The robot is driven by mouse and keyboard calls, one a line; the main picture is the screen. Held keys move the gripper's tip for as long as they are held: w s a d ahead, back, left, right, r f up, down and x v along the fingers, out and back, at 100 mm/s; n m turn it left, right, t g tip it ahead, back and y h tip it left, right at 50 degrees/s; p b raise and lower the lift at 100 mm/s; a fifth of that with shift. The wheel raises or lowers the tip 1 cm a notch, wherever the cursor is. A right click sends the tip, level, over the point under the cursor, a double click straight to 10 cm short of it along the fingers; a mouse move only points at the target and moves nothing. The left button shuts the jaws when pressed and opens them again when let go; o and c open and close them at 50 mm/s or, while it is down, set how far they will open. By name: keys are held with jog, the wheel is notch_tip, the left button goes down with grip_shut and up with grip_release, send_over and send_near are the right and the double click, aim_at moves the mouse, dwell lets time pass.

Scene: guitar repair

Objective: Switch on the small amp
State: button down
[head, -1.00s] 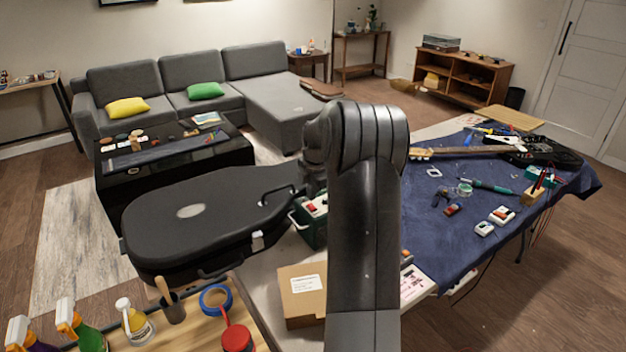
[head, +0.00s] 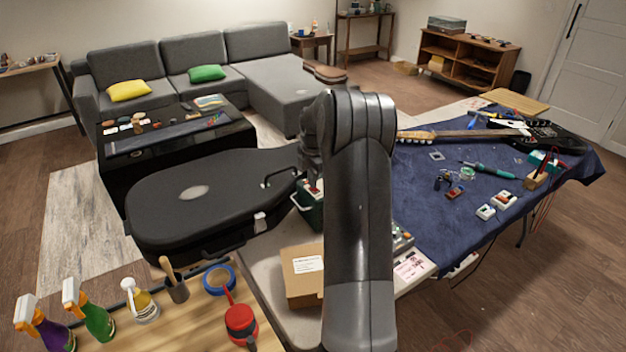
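A small dark green box (head: 312,217) with a pale handle and a red part on its top panel stands just left of my arm in the head view. It looks like the small amp, but my arm hides its right part. I cannot read its switch position. My arm rises through the middle of the view and bends away at the top. My gripper does not show; whether it is near the green box cannot be seen.
A black guitar case (head: 205,205) lies left of the green box. A cardboard box (head: 303,275) sits in front. The blue cloth (head: 440,220) at right bears a guitar (head: 540,135), tools and small pedals. Spray bottles (head: 90,312) stand front left.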

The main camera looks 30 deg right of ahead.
jog(key=shift+s+f, duration=0.2)
jog(key=shift+f, duration=0.25)
jog(key=shift+s, duration=0.8)
jog(key=shift+r, duration=0.15)
notch_tip(320, 180, up, 15)
jog(key=w, duration=0.1)
jog(key=shift+w, duration=0.4)
